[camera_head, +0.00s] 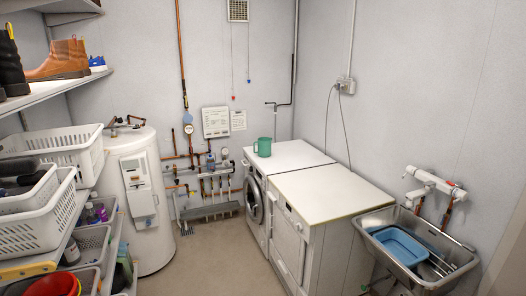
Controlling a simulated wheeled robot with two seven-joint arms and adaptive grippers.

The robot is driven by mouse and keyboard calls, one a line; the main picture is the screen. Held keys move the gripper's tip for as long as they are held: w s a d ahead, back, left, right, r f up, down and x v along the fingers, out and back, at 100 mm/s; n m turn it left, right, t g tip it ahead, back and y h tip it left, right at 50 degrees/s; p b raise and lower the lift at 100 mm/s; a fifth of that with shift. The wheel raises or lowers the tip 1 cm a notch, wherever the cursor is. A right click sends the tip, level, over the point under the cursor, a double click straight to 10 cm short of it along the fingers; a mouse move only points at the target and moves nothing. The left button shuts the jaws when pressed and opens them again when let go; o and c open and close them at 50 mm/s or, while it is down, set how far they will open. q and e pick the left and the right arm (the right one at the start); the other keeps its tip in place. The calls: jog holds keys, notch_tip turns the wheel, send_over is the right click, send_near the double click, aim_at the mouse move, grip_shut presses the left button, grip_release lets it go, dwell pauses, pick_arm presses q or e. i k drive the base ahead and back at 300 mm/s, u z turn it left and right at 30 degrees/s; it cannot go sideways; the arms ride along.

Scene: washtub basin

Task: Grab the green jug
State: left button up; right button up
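A green jug (263,147) stands upright on top of the white washing machine (284,158), near its back left corner. Its handle appears to be on the left side. Neither of my grippers shows in the head view, so I cannot see whether they are open or shut. Nothing touches the jug.
A second white appliance (322,193) stands nearer, beside the washing machine. A metal sink (455,262) with a blue basin (400,245) is at right. Shelves with white baskets (48,217) and a water heater (139,190) line the left. The middle floor (222,262) is clear.

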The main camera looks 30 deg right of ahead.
aim_at(264, 143)
jog(key=z, duration=0.35)
jog(key=k, duration=0.4)
jog(key=z, duration=0.65)
jog(key=i, duration=0.45)
jog(key=u, duration=0.55)
jog(key=i, duration=1.95)
jog(key=z, duration=0.05)
